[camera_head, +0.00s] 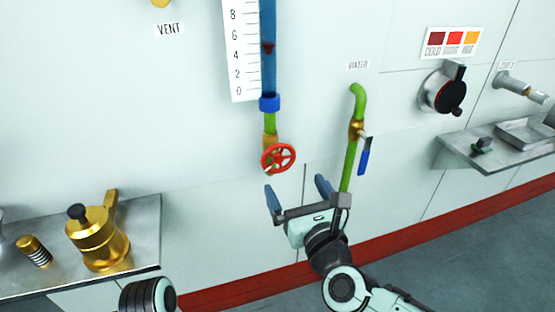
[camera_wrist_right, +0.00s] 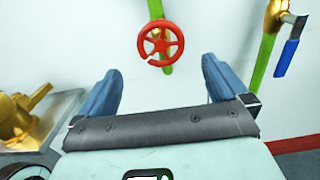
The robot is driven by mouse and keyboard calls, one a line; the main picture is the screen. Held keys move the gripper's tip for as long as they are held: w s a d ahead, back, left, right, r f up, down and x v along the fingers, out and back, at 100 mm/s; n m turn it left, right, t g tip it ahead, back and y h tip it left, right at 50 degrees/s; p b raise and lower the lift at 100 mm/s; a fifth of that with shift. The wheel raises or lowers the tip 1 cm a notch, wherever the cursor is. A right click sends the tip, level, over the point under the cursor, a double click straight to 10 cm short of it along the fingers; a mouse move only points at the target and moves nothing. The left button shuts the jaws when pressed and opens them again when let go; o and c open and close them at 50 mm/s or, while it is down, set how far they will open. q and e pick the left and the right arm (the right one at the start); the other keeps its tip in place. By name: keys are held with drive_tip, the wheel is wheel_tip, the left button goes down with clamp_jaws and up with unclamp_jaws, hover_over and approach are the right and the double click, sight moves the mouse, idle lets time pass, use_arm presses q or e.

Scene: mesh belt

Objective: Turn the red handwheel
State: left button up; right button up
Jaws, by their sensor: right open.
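The red handwheel (camera_head: 278,158) is mounted on a green pipe below a blue gauge tube on the white wall. It also shows in the right wrist view (camera_wrist_right: 161,44), ahead of and between my fingers, with a small white mark on its rim. My right gripper (camera_head: 296,187) is open and empty, just below and in front of the handwheel, with blue fingers spread. A gap shows between the fingers and the wheel. At the bottom left of the head view a dark rounded part shows, but I see no left gripper fingers.
A green water pipe (camera_head: 350,160) with a blue lever (camera_head: 364,161) stands close right of my right gripper. A metal shelf (camera_head: 145,235) at left holds a brass pot (camera_head: 98,240). A round black knob (camera_head: 441,92) and another shelf (camera_head: 465,155) are at right.

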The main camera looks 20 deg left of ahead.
sight(279, 159)
use_arm(q)
drive_tip(key=w+r+t+p, duration=0.2)
drive_tip(key=w+r, duration=0.2)
drive_tip(key=w, duration=0.1)
drive_tip(key=shift+d, duration=0.4)
use_arm(e)
drive_tip(key=x, duration=1.1)
drive_tip(key=shift+w+a+f, duration=0.15)
drive_tip(key=shift+w+a, duration=0.05)
drive_tip(key=shift+c, duration=0.3)
drive_tip(key=c, duration=0.7)
